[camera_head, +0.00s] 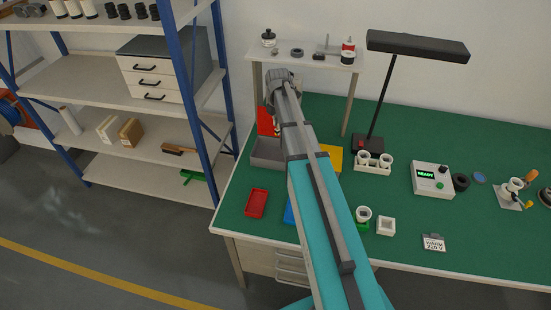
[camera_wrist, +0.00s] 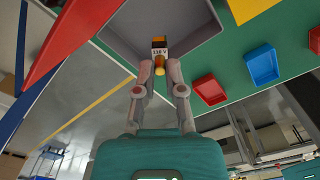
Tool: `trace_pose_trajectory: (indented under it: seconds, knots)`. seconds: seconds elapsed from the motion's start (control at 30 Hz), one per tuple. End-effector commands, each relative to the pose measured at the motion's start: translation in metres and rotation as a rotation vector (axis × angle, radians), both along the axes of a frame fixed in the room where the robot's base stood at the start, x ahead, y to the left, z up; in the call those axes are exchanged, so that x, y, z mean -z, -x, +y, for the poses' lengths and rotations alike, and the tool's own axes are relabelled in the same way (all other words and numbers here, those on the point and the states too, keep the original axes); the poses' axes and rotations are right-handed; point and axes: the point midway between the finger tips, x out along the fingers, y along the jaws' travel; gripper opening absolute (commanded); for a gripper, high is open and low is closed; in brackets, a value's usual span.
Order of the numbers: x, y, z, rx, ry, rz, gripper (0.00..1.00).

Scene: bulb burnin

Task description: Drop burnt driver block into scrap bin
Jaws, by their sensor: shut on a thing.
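My gripper (camera_wrist: 158,66) is shut on a small block (camera_wrist: 159,44) with a dark top, a white voltage label and an orange-yellow end. In the wrist view the block shows against the inside of a grey open bin (camera_wrist: 203,48). The same grey bin (camera_head: 268,153) stands at the table's left edge in the head view, below my wrist. A red upright piece (camera_head: 265,122) is just behind it, large in the wrist view too (camera_wrist: 78,38). No scrap marking is readable on either. In the head view my arm mostly hides the fingers and block.
A yellow tray (camera_head: 332,155), a red tray (camera_head: 256,203) and a partly hidden blue tray (camera_head: 289,213) lie near the grey bin. A small raised shelf (camera_head: 305,57) stands behind my wrist. A desk lamp (camera_head: 368,143) and white sockets (camera_head: 373,163) are to the right.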

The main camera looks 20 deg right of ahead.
Motion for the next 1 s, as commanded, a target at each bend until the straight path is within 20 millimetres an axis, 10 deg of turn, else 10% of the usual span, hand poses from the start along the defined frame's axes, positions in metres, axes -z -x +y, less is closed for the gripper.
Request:
trace_pose_trajectory:
  seconds: [0.83, 1.0]
  knots:
    - [0.029, 0.000, -0.001, 0.002, 0.000, 0.000, 0.00]
    - [0.029, 0.000, -0.001, 0.002, 0.000, 0.000, 0.41]
